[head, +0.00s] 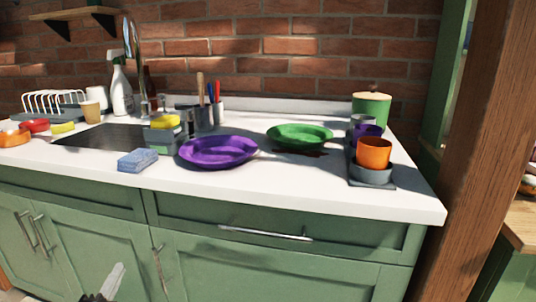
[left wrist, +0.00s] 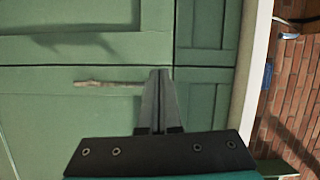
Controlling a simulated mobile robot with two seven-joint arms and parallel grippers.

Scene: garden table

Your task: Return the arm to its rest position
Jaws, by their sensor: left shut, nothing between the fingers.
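My left gripper (head: 117,270) shows at the bottom left of the head view, low in front of the green cabinet doors (head: 95,238) and below the counter's edge. In the left wrist view its two fingers (left wrist: 159,75) are together with nothing between them. Behind them are the green cabinet front and a metal handle (left wrist: 108,84). Most of the left arm is out of the head view. My right gripper shows in neither view.
The white counter (head: 300,192) above holds a purple plate (head: 218,151), a green plate (head: 300,134), a blue sponge (head: 137,160), an orange cup (head: 373,152) and a sink (head: 100,138). Handles stick out from the cabinet (head: 265,233). A wooden post (head: 480,150) stands at right.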

